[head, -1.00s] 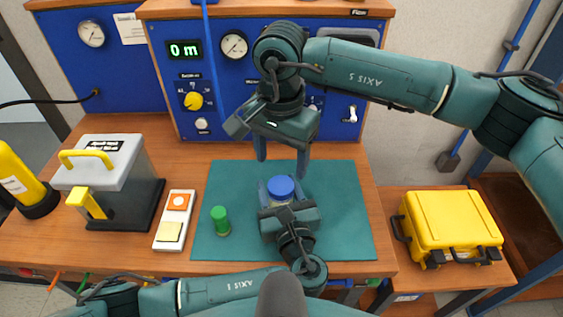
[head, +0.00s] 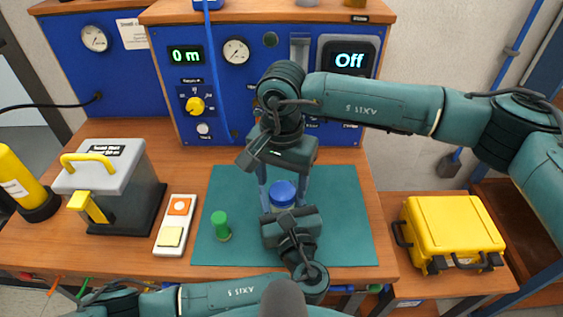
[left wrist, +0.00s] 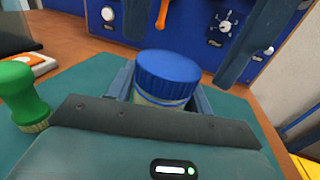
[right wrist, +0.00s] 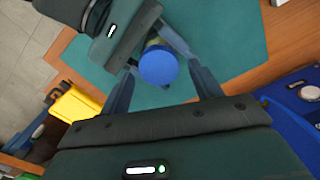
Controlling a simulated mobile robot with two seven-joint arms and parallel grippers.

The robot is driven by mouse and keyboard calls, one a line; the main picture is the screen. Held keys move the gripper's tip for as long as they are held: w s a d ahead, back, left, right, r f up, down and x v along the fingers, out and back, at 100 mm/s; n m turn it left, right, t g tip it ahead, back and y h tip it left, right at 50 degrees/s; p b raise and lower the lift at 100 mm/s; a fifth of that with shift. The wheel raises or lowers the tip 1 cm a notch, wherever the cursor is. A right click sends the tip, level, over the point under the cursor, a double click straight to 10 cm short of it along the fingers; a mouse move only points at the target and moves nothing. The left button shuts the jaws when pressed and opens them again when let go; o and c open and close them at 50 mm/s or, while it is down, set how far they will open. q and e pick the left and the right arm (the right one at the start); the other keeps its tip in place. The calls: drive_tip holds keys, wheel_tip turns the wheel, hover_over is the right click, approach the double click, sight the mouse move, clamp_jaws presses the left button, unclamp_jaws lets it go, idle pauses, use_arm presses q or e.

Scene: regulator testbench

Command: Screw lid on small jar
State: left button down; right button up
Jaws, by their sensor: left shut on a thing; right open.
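A small jar with a blue lid (head: 283,193) stands upright over the green mat. My left gripper (head: 284,207) is shut around the jar body below the lid. In the left wrist view the blue lid (left wrist: 168,72) sits on the jar's mouth, with a pale band of the jar below it; how tightly it sits I cannot tell. My right gripper (head: 283,183) is open above the jar, fingers pointing down on either side of the lid. In the right wrist view the lid (right wrist: 158,66) lies between the open fingers, with gaps visible. The jar's lower part is hidden.
A green-handled stamp-like piece (head: 221,226) stands on the green mat (head: 340,225), left of the jar. A button box (head: 175,225) and a grey case with yellow handle (head: 112,180) lie further left. The blue instrument panel (head: 225,90) rises behind. A yellow case (head: 452,230) sits at right.

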use_arm(q)
drive_tip(key=shift+d, duration=0.1)
use_arm(e)
drive_tip(key=shift+f, duration=0.9)
drive_tip(key=c, duration=1)
drive_tip(key=m, duration=0.5)
drive_tip(key=shift+r, duration=0.1)
drive_tip(key=m, duration=1)
drive_tip(key=shift+m, duration=0.4)
use_arm(q)
drive_tip(key=shift+s, duration=0.1)
use_arm(e)
drive_tip(key=m, duration=0.5)
drive_tip(key=o, duration=0.7)
drive_tip(key=shift+d, duration=0.1)
drive_tip(key=shift+c, duration=0.2)
drive_tip(key=o, duration=0.4)
